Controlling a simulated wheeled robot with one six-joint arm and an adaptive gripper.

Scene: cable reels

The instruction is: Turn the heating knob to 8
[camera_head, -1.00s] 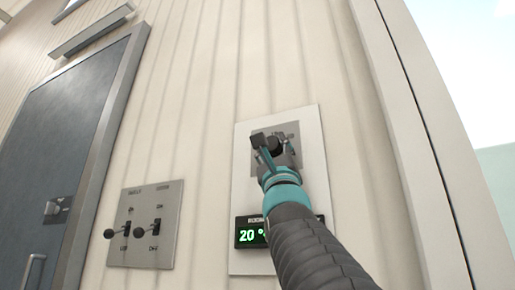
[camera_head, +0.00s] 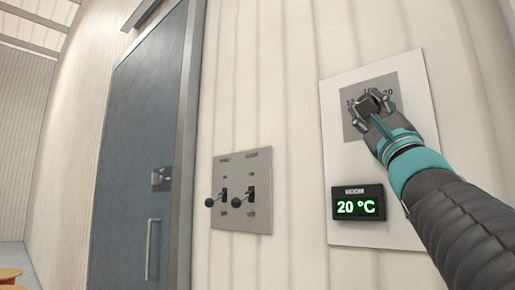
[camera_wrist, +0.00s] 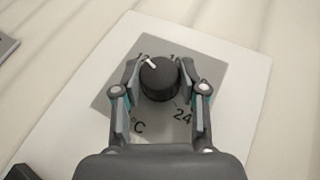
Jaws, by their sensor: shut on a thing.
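The heating knob (camera_head: 369,103) is a round black dial on a grey square plate on a white wall panel. It also shows in the wrist view (camera_wrist: 160,80), where its white mark points up and slightly left, near a partly hidden number that looks like 12. The 24 is at lower right and °C at lower left. The head view shows 12, 16 and 20 around the plate's top. No 8 is readable. My gripper (camera_wrist: 160,83) is shut on the knob, one finger on each side. A display (camera_head: 358,204) below the knob reads 20 °C in green.
A grey switch plate (camera_head: 262,215) with two black levers sticks out from the wall left of the panel. Further left is a blue-grey door (camera_head: 130,130) with a handle. The ribbed wall between door and panel is otherwise bare.

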